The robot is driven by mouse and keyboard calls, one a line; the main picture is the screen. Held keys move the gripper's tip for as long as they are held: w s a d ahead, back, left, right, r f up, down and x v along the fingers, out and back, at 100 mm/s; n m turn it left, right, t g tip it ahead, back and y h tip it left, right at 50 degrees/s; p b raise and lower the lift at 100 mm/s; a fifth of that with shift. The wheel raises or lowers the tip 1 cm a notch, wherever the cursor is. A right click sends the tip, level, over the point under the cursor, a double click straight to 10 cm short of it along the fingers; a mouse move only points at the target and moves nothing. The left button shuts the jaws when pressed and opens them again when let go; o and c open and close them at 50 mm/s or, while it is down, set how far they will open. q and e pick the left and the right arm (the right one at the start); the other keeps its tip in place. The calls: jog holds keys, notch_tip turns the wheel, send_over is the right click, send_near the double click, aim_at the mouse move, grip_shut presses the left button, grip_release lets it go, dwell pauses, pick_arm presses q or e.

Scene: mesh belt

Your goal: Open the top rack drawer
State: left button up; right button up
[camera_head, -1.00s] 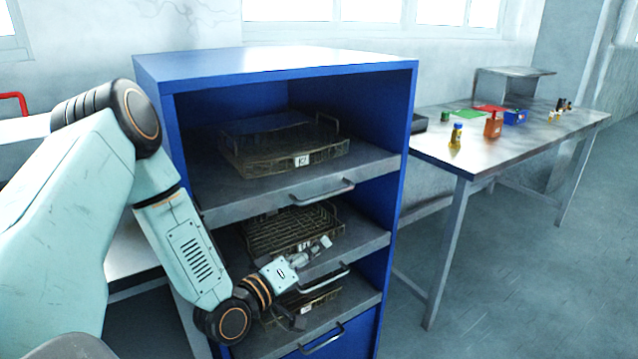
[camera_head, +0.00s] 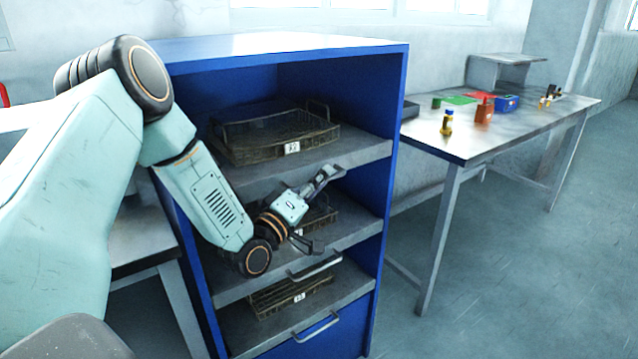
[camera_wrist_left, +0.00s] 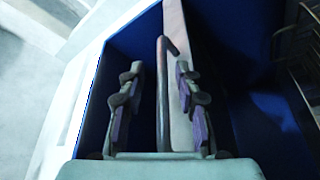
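The blue rack (camera_head: 392,110) holds grey drawers, each carrying a wire basket. The top drawer (camera_head: 368,152) sits in the rack, with its basket (camera_head: 275,140) labelled in white. My left gripper (camera_head: 325,210) is in front of the rack, just below the top drawer's front edge. Its upper finger overlaps the top handle, mostly hidden in the head view. In the left wrist view the fingers (camera_wrist_left: 159,78) are apart, with a handle bar (camera_wrist_left: 162,100) running between them. I see gaps beside the bar, so the fingers look not closed on it. My right gripper is not in view.
The middle drawer's handle (camera_head: 316,267) and the lower drawer's handle (camera_head: 317,328) stick out below my gripper. A metal table (camera_head: 450,145) with bottles and small boxes stands to the right. Floor is free in front of the table.

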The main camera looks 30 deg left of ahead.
pick_arm(q)
jog(key=shift+w+a, duration=0.1)
jog(key=shift+a, duration=0.05)
jog(key=shift+c, duration=0.4)
grip_shut()
